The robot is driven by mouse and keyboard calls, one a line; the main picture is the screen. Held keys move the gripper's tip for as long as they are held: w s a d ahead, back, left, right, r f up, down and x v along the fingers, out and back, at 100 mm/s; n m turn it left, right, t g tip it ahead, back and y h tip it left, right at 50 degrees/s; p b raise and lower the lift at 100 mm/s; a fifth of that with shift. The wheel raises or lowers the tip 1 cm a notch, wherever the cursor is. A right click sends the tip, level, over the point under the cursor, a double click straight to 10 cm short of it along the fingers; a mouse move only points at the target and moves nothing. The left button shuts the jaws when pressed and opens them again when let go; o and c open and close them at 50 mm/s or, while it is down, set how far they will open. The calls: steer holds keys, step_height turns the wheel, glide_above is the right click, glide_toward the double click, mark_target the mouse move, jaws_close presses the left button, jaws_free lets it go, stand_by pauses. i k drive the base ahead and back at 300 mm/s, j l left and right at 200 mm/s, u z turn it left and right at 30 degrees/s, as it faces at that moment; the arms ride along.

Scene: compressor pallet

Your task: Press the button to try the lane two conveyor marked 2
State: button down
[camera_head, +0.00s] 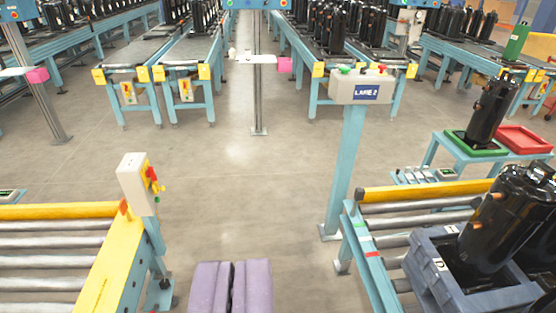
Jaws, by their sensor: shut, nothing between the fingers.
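A pale control box (375,87) with a blue label reading "LANE 2" stands on a light blue post (345,165), right of the picture's middle. On its top are a green button (344,69) and a red button (382,68). My gripper (231,266), with two purple fingers, shows at the bottom edge. It is shut and empty. It is nearer than the box, to its lower left, and well apart from it. I cannot tell which conveyor carries a mark 2.
A yellow-railed roller conveyor (60,211) with a switch box (138,183) is at left. At right, another roller conveyor (425,191) bears a blue crate (440,285) with a black compressor (505,225). Belt conveyors (190,52) stand behind. Floor (250,170) is clear between.

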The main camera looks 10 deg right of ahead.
mark_target(345, 69)
steer(key=i+z, duration=0.25)
steer(key=i, duration=0.75)
steer(key=i+j+z, duration=0.25)
steer(key=i, duration=0.75)
steer(key=i+l+u, duration=0.5)
steer(key=i, duration=0.35)
steer(key=i+l+u, duration=0.5)
steer(key=i+l, duration=0.2)
steer(key=i, duration=0.1)
